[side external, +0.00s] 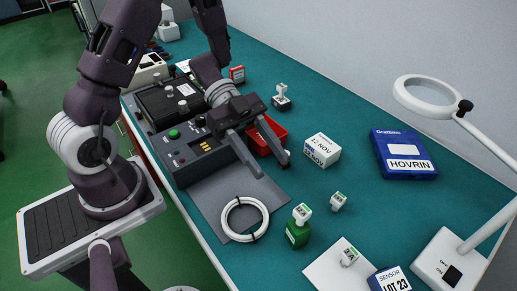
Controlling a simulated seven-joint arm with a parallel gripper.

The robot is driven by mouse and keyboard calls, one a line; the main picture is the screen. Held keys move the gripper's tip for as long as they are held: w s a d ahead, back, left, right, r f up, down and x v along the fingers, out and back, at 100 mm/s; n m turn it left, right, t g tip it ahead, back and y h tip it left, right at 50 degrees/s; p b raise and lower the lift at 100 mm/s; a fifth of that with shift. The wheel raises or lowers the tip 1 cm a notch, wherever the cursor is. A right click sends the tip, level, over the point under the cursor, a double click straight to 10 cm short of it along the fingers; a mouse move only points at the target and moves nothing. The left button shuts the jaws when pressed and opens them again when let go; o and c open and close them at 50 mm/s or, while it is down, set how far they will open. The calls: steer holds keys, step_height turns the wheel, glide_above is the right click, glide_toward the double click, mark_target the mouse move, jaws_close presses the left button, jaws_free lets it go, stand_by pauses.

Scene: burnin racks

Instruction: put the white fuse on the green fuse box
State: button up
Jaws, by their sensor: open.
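A small green box (297,235), seemingly the fuse box, stands at the front of the teal table. A white fuse-like piece (302,213) appears seated on its top. A similar small white piece (339,201) stands on the bare table to its right, apart from it. Another pale piece (348,257) lies on a white sheet at the front. One more white piece (282,90) is on a dark block at the back. I cannot tell which is the fuse meant. My gripper (270,165) is open and empty, above the table by the red tray, apart from all these pieces.
A red tray (271,131) is partly hidden behind my gripper. A dark control unit (192,152) stands left. A white carton (322,150), blue case (403,165) and magnifier lamp (447,262) stand right.

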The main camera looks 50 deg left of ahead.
steer(key=w+a+r+n+t+y, duration=0.2)
steer(key=w+a+r+t+y, duration=0.15)
steer(key=w, duration=0.25)
steer(key=w+a+r+n+t+y, duration=0.2)
steer(key=w+t+y, duration=0.1)
steer(key=w+t, duration=0.25)
steer(key=s+a+r+n+t+y, duration=0.1)
steer(key=s+a+r+n+y, duration=0.2)
steer(key=a+r+n+y, duration=0.55)
steer(key=s+d+n+g, duration=0.2)
steer(key=s, duration=0.8)
steer(key=s+d+n+g+h, duration=0.1)
steer(key=s+d+n+g, duration=0.1)
steer(key=s, duration=0.8)
steer(key=shift+s+d+f+n+h, duration=0.15)
steer(key=shift+d+f+n+h, duration=0.2)
steer(key=shift+d+n, duration=0.45)
